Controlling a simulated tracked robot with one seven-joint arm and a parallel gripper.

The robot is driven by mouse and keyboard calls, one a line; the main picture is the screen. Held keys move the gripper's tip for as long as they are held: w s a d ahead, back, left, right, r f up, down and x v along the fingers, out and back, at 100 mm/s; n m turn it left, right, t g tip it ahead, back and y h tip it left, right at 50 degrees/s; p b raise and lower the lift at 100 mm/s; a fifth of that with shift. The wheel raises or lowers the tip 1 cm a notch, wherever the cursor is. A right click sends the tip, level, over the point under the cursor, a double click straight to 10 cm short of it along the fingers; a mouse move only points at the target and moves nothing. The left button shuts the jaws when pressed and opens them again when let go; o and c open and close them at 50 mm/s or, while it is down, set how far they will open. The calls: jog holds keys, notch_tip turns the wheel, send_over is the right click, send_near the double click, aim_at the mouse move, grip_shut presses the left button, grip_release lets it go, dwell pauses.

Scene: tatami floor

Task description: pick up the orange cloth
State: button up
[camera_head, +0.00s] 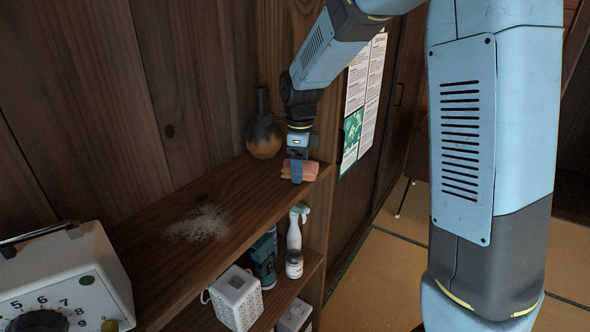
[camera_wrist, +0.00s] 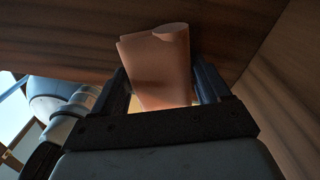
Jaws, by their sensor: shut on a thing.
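The orange cloth (camera_head: 308,171) is a folded bundle at the right end of the wooden shelf's top board. My gripper (camera_head: 296,171) reaches down from above and is shut on it, with a finger across its near side. In the wrist view the folded cloth (camera_wrist: 158,68) stands between the two dark fingers of my gripper (camera_wrist: 162,85). I cannot tell whether the cloth still touches the board.
A dark, narrow-necked vase (camera_head: 264,132) stands close to the left of my gripper. A pale powdery patch (camera_head: 198,224) lies on the board (camera_head: 160,270). A white dial radio (camera_head: 68,280) stands front left. A spray bottle (camera_head: 294,232) and a white box (camera_head: 237,297) are below.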

notch_tip(320, 180, up, 3)
jog(key=shift+f, duration=0.15)
jog(key=s+d+r, duration=0.6)
jog(key=s+r, duration=0.4)
jog(key=s, duration=0.2)
jog(key=shift+s+d+r, duration=0.15)
jog(key=shift+s+d, duration=0.05)
jog(key=shift+d, duration=0.05)
